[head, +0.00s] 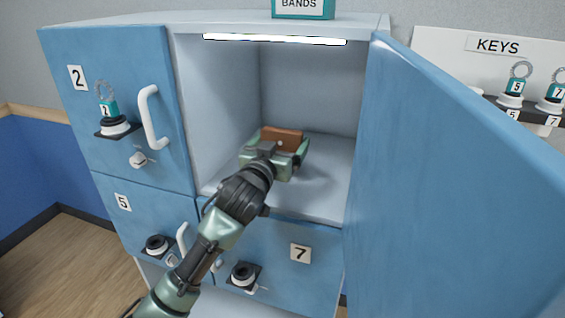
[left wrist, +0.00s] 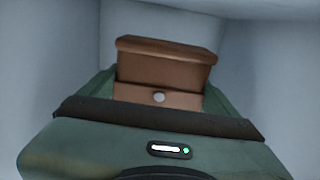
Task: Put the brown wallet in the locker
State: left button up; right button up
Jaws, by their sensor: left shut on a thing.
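The brown wallet (head: 283,137) is inside the open upper compartment of the blue locker (head: 200,110). It also shows in the left wrist view (left wrist: 165,62), with a small round snap on its front. My left gripper (head: 279,146) reaches into the compartment and is shut on the wallet, with a finger on each side of it. The wallet seems to be just above the compartment floor (head: 325,200); I cannot tell whether it touches. The locker door (head: 450,170) stands wide open to the right. My right gripper is not in view.
Closed doors 2 (head: 75,110), 5 (head: 125,225) and 7 (head: 300,275) surround the opening. A light strip (head: 275,39) runs along the compartment's top edge. A key board (head: 460,65) with tagged keys hangs at right. The compartment floor around the gripper is clear.

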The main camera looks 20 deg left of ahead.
pick_arm(q)
jog(key=shift+f, duration=2.85)
jog(key=shift+f, duration=0.1)
jog(key=o, duration=1.2)
jog(key=s+b, duration=0.1)
jog(key=s, duration=1.1)
jog(key=shift+a, duration=0.2)
